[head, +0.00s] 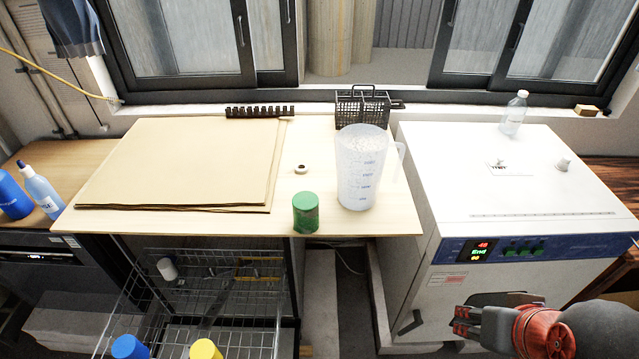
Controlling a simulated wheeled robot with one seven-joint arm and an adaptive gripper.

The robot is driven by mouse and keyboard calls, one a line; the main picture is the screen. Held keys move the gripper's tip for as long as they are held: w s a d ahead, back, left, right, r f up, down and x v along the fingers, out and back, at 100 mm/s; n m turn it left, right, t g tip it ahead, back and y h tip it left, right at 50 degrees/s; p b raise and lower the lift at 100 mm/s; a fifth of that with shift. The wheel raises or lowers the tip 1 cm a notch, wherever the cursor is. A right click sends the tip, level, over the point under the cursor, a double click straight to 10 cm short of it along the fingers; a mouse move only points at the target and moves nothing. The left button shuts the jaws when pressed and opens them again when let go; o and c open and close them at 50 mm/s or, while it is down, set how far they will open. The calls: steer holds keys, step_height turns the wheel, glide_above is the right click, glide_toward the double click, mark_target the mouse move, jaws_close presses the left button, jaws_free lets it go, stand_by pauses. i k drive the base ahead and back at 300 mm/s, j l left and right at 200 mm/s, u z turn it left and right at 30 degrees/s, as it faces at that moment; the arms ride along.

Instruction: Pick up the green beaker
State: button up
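A small green beaker (306,213) stands upright near the front edge of the wooden table (350,228), left of a large clear measuring jug. It looks like a short green cylinder with a lighter green top. My gripper (463,319) is at the lower right, in front of the white oven and well apart from the beaker. Its dark fingers point left. I see it from the side, so the gap between the fingers is not clear. Nothing held shows at the fingertips.
The measuring jug (361,170) stands close to the beaker's right. Brown cardboard sheets (180,160) lie at left, and a black basket (362,105) stands behind. The white drying oven (520,180) fills the right side. A wire rack (215,290) with blue and yellow cylinders sits below the table.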

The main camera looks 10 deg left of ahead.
mark_target(306, 205)
steer(key=i+u, duration=0.35)
steer(key=i+l+u, duration=0.15)
steer(key=u, duration=0.2)
steer(key=i+l+u, duration=0.2)
steer(key=u, duration=0.75)
